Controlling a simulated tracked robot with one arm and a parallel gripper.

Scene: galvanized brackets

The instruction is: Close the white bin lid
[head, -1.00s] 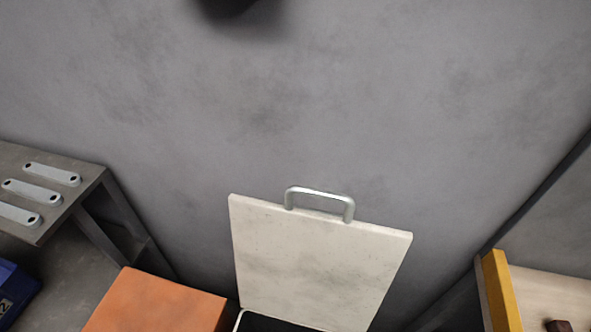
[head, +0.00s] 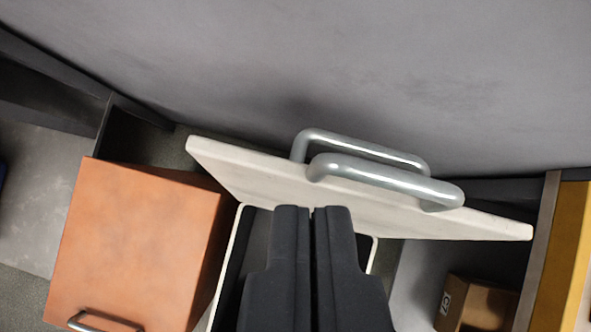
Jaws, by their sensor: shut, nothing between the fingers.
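The white bin lid (head: 265,182) stands raised at the back of the bin, seen from above and nearly edge-on. Metal bar handles (head: 385,178) sit at its top edge, one on each face. The white bin (head: 232,250) is open below it, with a pale rim and a dark inside. My gripper (head: 312,209) is shut and empty. It is over the bin opening, in front of the lid, with its fingertips pointing toward the lid. Whether the fingertips touch the lid I cannot tell. My fingers hide much of the bin's opening.
An orange box (head: 135,240) with a metal handle stands just left of the bin. On the right are a cardboard box (head: 480,305) and a yellow-edged panel (head: 565,250). A grey wall (head: 400,70) rises close behind the lid.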

